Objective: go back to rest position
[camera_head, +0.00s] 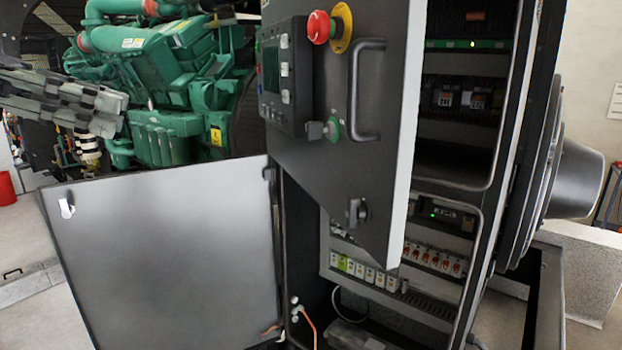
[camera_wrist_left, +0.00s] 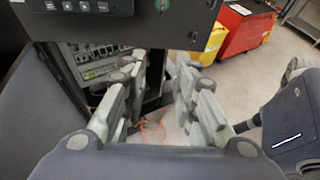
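My left gripper (camera_head: 112,115) comes in from the left edge in the head view, in front of the green engine. It also shows in the left wrist view (camera_wrist_left: 160,80), where its two grey fingers stand apart with nothing between them. Through the gap I see cabinet wiring and floor. The fingers seem clear of the control cabinet in the head view. My right gripper is not in view in either picture.
A control cabinet stands open. Its upper door (camera_head: 388,180) carries a red emergency button (camera_head: 319,27) and a handle (camera_head: 362,90). A lower grey door (camera_head: 165,255) swings out left. The green engine (camera_head: 165,95) is behind. A red tool cabinet (camera_wrist_left: 243,30) stands farther off.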

